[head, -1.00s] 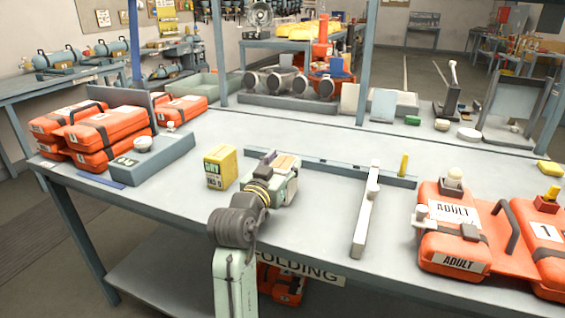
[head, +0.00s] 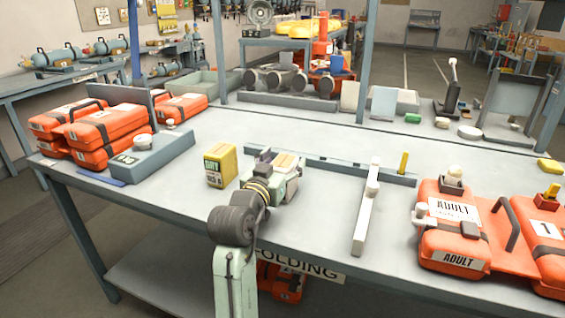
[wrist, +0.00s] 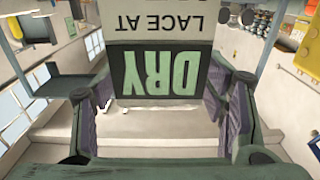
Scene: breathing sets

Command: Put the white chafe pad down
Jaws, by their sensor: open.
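My gripper (head: 276,165) is open over the near middle of the grey bench, just right of the yellow box (head: 220,166). In the wrist view, its two fingers (wrist: 158,108) stand apart with purple inner faces. A panel with upside-down lettering, "DRY" on dark green (wrist: 158,75) and "LACE AT" on pale grey, shows between and above them. A pale tan flat piece (head: 287,160) shows at the gripper in the head view. I cannot tell whether it is the white chafe pad, and I cannot pick the pad out with certainty. The fingertips are partly hidden in the head view.
A grey rail (head: 335,167) lies behind my gripper, and a pale bar (head: 366,218) lies to its right. Orange cases marked ADULT (head: 455,240) fill the right end. Orange cases (head: 108,138) and a grey block (head: 152,158) occupy the left. The bench between has bare patches.

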